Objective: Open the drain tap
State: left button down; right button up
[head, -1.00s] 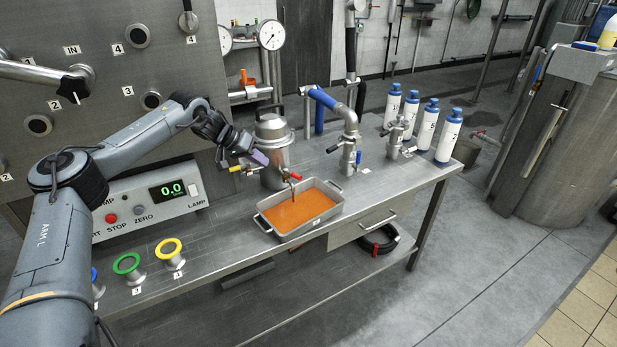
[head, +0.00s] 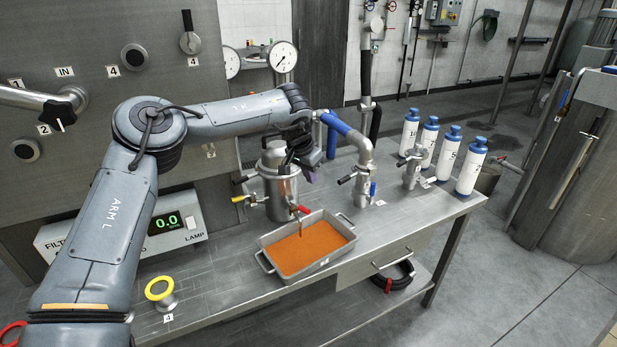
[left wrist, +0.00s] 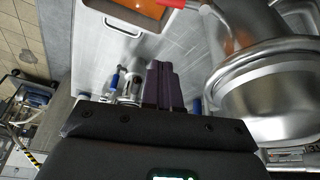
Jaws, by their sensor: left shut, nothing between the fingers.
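A steel jacketed vessel (head: 282,188) stands on the bench. A tap with a red handle (head: 299,209) sticks out low on its front, above a grey tray (head: 338,259) holding orange liquid. A thin spout hangs under this tap; I cannot tell whether liquid runs from it. A yellow-handled tap (head: 241,199) sits at the vessel's left. My left gripper (head: 311,175) is beside the vessel's right side, above and apart from the red handle. In the left wrist view its purple fingers (left wrist: 163,84) are together and empty. The red handle (left wrist: 171,3) shows at the top edge there.
A pipe with a blue sleeve (head: 343,127) and a second steel fitting (head: 413,168) stand to the right. Several blue-capped white bottles (head: 448,147) line the back right. A yellow-ringed fitting (head: 160,290) is at the front left. The bench right of the tray is mostly clear.

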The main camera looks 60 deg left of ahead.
aim_at(300, 207)
pick_arm(q)
notch_tip(300, 207, down, 8)
jog(key=s+b, duration=0.1)
jog(key=b, duration=0.1)
jog(key=shift+s+d+f, duration=0.15)
jog(key=shift+d+f, duration=0.1)
pick_arm(e)
jog(key=shift+d+f, duration=0.15)
jog(key=shift+f, duration=1.25)
pick_arm(q)
jog(key=shift+a, duration=0.1)
pick_arm(e)
jog(key=shift+r, duration=0.1)
